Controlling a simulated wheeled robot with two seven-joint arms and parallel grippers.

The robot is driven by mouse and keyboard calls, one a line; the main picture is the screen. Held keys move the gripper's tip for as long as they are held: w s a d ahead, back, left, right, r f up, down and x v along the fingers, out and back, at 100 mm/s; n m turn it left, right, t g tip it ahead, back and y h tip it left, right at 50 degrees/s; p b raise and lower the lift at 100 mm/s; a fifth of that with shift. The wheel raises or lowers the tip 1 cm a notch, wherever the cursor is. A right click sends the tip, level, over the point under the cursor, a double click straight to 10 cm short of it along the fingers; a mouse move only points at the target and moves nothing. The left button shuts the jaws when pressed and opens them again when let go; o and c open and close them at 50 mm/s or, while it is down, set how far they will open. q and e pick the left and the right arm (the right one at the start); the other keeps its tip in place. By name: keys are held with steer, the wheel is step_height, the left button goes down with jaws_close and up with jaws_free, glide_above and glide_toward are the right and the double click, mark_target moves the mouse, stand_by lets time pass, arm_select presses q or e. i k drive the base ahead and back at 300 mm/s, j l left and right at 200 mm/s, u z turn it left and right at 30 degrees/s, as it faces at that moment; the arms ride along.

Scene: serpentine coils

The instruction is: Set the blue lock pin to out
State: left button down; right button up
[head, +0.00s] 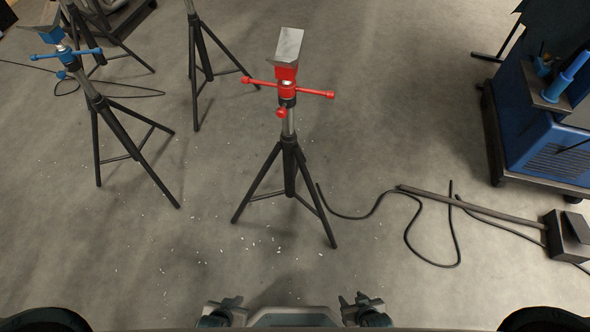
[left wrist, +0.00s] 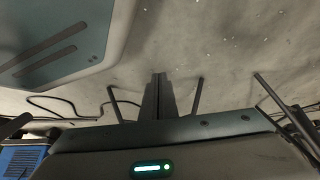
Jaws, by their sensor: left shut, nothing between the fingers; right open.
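The blue stand (head: 118,128) is a tripod at the upper left of the head view, with a blue cross handle (head: 85,52) near its top. A small blue knob, apparently the blue lock pin (head: 62,74), sits just below the handle on the left side of the post. It is too small to tell whether it is in or out. My left gripper (head: 226,304) is shut and empty at the bottom edge, far from the blue stand. My right gripper (head: 360,299) is open and empty, to its right.
A red-topped tripod stand (head: 290,150) stands in the middle, ahead of my grippers. A blue machine (head: 545,150) is at the right. A foot pedal (head: 567,236) and cables (head: 455,235) lie at lower right. Small white bits are scattered on the floor between stands and me.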

mark_target(61, 75)
steer(key=u, duration=1.3)
